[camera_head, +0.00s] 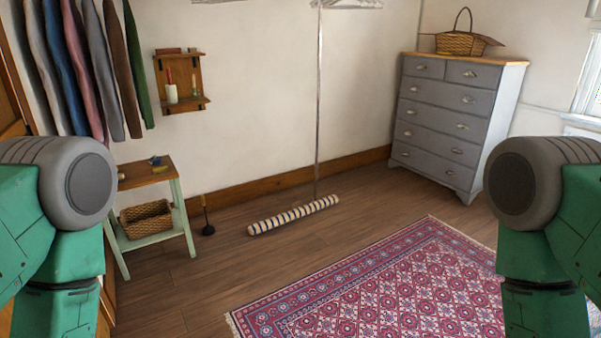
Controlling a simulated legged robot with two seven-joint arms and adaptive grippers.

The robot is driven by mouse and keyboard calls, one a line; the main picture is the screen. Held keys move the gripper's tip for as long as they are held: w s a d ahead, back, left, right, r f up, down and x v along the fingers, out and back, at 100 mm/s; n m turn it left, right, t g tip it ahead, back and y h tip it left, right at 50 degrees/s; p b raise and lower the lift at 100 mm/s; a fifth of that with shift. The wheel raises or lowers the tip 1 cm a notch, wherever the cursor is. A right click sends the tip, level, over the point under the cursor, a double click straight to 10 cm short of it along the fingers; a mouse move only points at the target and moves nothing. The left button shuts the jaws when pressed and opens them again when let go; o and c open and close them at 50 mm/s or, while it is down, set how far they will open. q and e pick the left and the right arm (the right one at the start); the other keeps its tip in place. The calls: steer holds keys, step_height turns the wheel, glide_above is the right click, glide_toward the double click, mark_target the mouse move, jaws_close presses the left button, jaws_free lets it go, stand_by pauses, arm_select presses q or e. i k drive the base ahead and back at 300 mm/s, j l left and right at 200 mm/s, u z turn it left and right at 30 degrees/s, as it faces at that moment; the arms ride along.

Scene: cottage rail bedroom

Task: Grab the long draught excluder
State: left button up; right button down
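The long draught excluder (293,215) is a striped cream and dark roll. It lies on the wooden floor near the back wall, slightly angled, beyond the patterned rug. The foot of a thin upright pole meets the floor close by its right half; I cannot tell whether they touch. Parts of my two green and grey arms show at the left and right edges of the head view, well apart from the excluder. Neither gripper is in view.
A red patterned rug (390,287) covers the front right floor. A small side table (147,175) with a basket (146,221) stands left, a dark long-handled object (207,228) beside it. A grey chest of drawers (447,122) stands back right. Clothes (88,70) hang left. Floor before the excluder is clear.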

mark_target(279, 220)
steer(key=i+z, duration=0.3)
steer(key=i, duration=1.9)
steer(key=i+u, duration=0.1)
steer(key=i, duration=0.8)
steer(key=i+l, duration=0.15)
steer(key=i, duration=0.7)
steer(key=i+l+u, duration=0.15)
steer(key=i, duration=0.75)
steer(key=i+l+u, duration=0.1)
steer(key=i+u, duration=0.15)
steer(key=i, duration=0.15)
steer(key=i+l+u, duration=0.2)
steer(key=i, duration=0.15)
steer(key=i+l+u, duration=0.25)
steer(key=i, duration=0.15)
